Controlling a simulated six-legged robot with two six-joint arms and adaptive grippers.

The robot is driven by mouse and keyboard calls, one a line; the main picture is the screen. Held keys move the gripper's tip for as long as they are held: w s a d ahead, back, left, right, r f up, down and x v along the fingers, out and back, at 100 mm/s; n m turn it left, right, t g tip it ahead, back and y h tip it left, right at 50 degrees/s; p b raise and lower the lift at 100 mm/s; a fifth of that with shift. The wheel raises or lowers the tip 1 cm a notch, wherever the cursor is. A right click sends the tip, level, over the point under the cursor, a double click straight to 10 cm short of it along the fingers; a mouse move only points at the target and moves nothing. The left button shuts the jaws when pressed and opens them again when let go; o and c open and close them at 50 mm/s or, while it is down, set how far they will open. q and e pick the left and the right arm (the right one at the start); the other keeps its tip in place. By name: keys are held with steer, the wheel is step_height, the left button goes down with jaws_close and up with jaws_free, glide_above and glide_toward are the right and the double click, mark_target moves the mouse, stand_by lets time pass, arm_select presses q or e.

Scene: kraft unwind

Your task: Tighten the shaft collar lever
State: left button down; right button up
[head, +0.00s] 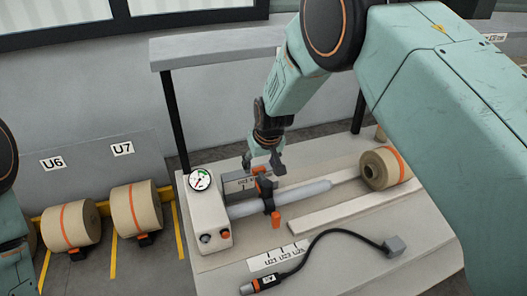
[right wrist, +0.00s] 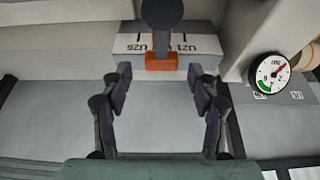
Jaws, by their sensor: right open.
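A dark shaft collar (head: 267,192) sits around the pale grey shaft (head: 300,196) on the bench. An orange piece shows at its top just under my right gripper, and an orange knob (head: 276,222) at its front. My right gripper (head: 263,162) is open above the collar. In the right wrist view, a dark lever with an orange tip (right wrist: 161,62) lies ahead of and between the open, empty fingers (right wrist: 161,88), apart from both. My left gripper is outside the head view.
A white unit with a pressure gauge (head: 200,180) and buttons stands left of the shaft. A kraft roll (head: 386,168) lies at the right. A black cable (head: 330,236) lies in front. An overhead shelf (head: 215,46) spans the back on black posts.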

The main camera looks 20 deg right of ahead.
mark_target(266, 181)
steer(key=v, duration=1)
steer(key=shift+s, duration=0.25)
